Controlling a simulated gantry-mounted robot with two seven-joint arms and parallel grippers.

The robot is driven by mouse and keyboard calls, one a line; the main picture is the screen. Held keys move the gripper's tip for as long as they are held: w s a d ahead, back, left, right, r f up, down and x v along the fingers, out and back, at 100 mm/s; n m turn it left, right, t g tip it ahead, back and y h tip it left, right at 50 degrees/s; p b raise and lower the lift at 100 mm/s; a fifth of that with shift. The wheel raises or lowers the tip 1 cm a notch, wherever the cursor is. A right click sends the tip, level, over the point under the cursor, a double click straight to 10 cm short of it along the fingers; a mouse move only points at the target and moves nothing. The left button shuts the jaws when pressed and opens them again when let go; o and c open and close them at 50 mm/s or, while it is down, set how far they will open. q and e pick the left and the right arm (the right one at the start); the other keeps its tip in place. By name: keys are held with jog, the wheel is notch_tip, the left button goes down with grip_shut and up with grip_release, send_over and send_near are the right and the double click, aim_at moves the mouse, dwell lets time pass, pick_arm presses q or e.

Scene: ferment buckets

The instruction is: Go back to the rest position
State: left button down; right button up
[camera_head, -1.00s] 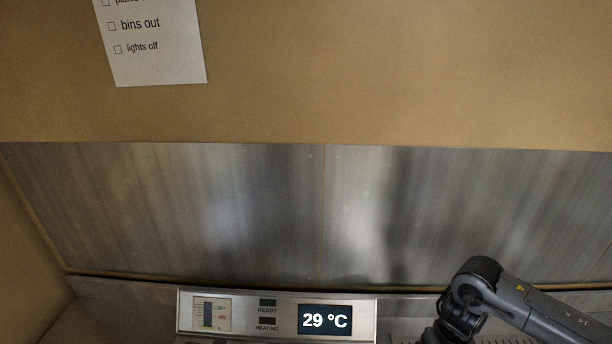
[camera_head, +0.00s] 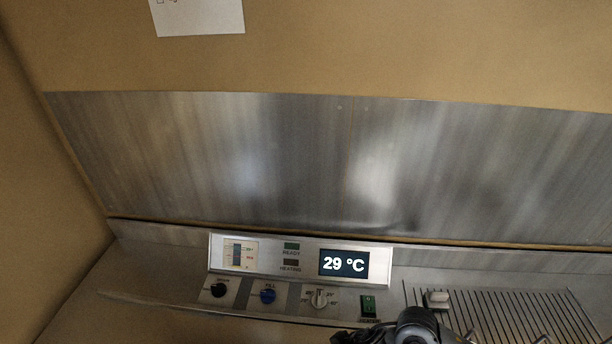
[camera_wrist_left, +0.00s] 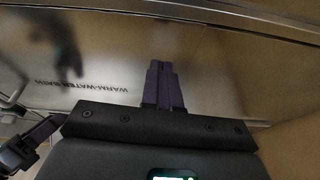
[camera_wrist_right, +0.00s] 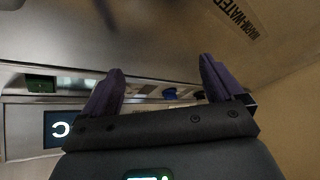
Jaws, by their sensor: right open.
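My right gripper (camera_wrist_right: 158,85) shows in the right wrist view with its two purple fingers spread wide and nothing between them. Behind it are the control panel's display (camera_wrist_right: 57,128) and a green switch (camera_wrist_right: 40,84). My left gripper (camera_wrist_left: 162,85) shows in the left wrist view with its purple fingers together and nothing visible between them. It is in front of a steel face (camera_wrist_left: 215,65) with "WARM-WATER BATH" lettering. In the head view a dark part of my arm shows at the bottom edge; neither gripper's fingertips can be made out there.
A slotted drain grid (camera_head: 500,312) lies to the right. A steel backsplash (camera_head: 300,150) stands behind.

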jog(key=s+a, duration=0.1)
jog(key=a, duration=0.1)
jog(key=s+a+r+t+y, duration=0.1)
jog(key=a, duration=0.2)
jog(key=s+a+r+n+y, duration=0.1)
jog(key=a, duration=0.1)
jog(key=shift+a+r+t, duration=0.1)
jog(key=shift+a+t, duration=0.05)
jog(key=shift+t, duration=0.15)
jog(key=s+d+m+h, duration=0.2)
jog(key=s+d, duration=0.3)
jog(key=d, duration=0.2)
jog(key=s+d+f+m+h, duration=0.1)
jog(key=s+d+m+h, duration=0.1)
jog(key=s+d, duration=0.4)
jog(key=s+d+m+g+h, duration=0.1)
jog(key=s+d+m+h, duration=0.1)
jog(key=s+d, duration=0.3)
jog(key=shift+s+d+f+h, duration=0.15)
jog(key=shift+d+h, duration=0.05)
jog(key=shift+d, duration=0.95)
jog(key=shift+s+d+f+h, duration=0.1)
jog(key=shift+d+h, duration=0.1)
jog(key=shift+d, duration=0.95)
